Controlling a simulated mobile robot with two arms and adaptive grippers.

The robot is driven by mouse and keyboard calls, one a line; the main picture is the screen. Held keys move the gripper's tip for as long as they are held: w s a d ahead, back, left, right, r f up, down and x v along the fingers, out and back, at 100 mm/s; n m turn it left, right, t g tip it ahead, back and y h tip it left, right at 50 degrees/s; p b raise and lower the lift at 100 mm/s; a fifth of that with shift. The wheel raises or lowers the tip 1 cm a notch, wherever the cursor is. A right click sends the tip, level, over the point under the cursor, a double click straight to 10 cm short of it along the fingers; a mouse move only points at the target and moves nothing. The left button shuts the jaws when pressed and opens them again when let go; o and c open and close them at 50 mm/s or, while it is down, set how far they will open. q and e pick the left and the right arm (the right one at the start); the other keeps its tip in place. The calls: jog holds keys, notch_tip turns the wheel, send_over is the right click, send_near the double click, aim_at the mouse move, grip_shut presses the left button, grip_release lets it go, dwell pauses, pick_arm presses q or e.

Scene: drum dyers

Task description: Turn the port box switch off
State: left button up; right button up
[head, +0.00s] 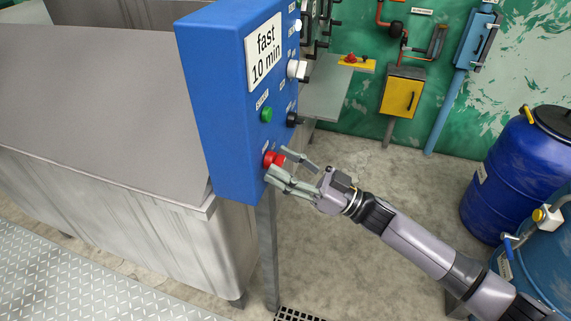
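A blue control box (212,110) stands on a post at the centre, with a "fast 10 min" label on its front. On its right-hand face are a green button (266,115), a red button (274,158), a white switch (297,69) and a black knob (292,119). I cannot tell for sure which of these is the port box switch. My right gripper (277,165) is open, its fingertips apart at the red button, one above and one below it. I cannot tell whether they touch it. My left gripper is out of view.
A large grey metal tank (90,110) stands left of the box. A yellow box (401,94) and a light blue box (476,40) are at the green back wall. Blue drums (510,180) stand at the right.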

jog(key=c, duration=0.9)
jog(key=shift+f+n+g+b, duration=0.15)
jog(key=shift+n+g+b, duration=0.45)
jog(key=shift+n+b, duration=0.55)
jog(key=shift+c, duration=0.2)
jog(key=n+g+b, duration=0.2)
jog(key=n+b, duration=0.1)
jog(key=n, duration=0.3)
jog(key=n+g+h+b, duration=0.1)
jog(key=n+g+b, duration=0.1)
jog(key=n, duration=0.4)
jog(key=n+g+h+b, duration=0.1)
jog(key=n+g+b, duration=0.2)
jog(key=n, duration=0.3)
jog(key=shift+w+d+r+b, duration=0.1)
jog(key=shift+w+r+b, duration=0.2)
jog(key=shift+b, duration=0.6)
jog(key=shift+r+n+h+b, duration=0.1)
jog(key=shift+n+h+b, duration=0.35)
jog(key=shift+n+h, duration=0.45)
jog(key=shift+n, duration=0.25)
jog(key=o, duration=1.2)
jog(key=shift+c, duration=0.2)
